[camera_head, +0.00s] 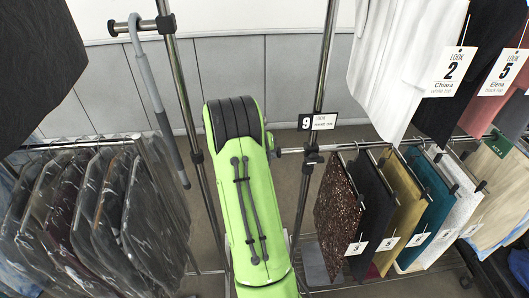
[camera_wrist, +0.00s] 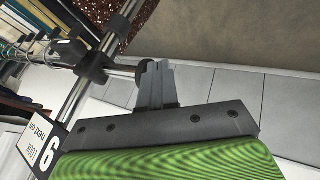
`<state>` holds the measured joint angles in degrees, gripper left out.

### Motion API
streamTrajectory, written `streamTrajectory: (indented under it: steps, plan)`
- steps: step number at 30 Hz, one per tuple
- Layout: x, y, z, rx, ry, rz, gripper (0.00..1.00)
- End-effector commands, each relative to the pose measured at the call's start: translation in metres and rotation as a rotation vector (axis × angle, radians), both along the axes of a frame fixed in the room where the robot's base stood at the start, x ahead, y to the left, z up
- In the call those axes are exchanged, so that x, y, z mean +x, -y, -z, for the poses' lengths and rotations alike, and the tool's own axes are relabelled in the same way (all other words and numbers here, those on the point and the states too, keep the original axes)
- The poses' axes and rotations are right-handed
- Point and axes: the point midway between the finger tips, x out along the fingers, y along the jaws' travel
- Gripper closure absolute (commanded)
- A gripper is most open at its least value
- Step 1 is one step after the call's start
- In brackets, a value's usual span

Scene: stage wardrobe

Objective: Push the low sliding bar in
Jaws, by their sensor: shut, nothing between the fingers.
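The low sliding bar (camera_head: 292,151) runs through a black clamp on the right rack's upright in the head view, its short left end sticking out toward my green arm. In the wrist view the bar (camera_wrist: 121,70) comes out of the clamp (camera_wrist: 92,66) and ends in a dark round cap (camera_wrist: 142,74). My gripper (camera_wrist: 158,66) is shut and empty, its fingertips beside that cap. I cannot tell whether they touch it. In the head view my arm hides the gripper.
The upright (camera_head: 325,70) carries a "9" sign (camera_head: 318,122). Skirts and trousers (camera_head: 404,212) hang from the low bar on the right. Bagged garments (camera_head: 90,205) hang at left, near a grey hooked pole (camera_head: 150,90). A panelled wall (camera_head: 240,60) stands behind.

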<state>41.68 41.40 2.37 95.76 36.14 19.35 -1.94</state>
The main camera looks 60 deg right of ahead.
Motion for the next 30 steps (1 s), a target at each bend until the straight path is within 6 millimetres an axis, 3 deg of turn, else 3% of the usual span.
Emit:
streamTrajectory:
  steps: [6, 16, 30]
  plan:
    - [-0.002, 0.001, 0.001, -0.001, 0.000, 0.001, 1.00]
    - [-0.038, 0.029, 0.002, 0.000, -0.001, 0.002, 1.00]
    - [-0.035, 0.027, 0.001, -0.001, -0.004, 0.003, 1.00]
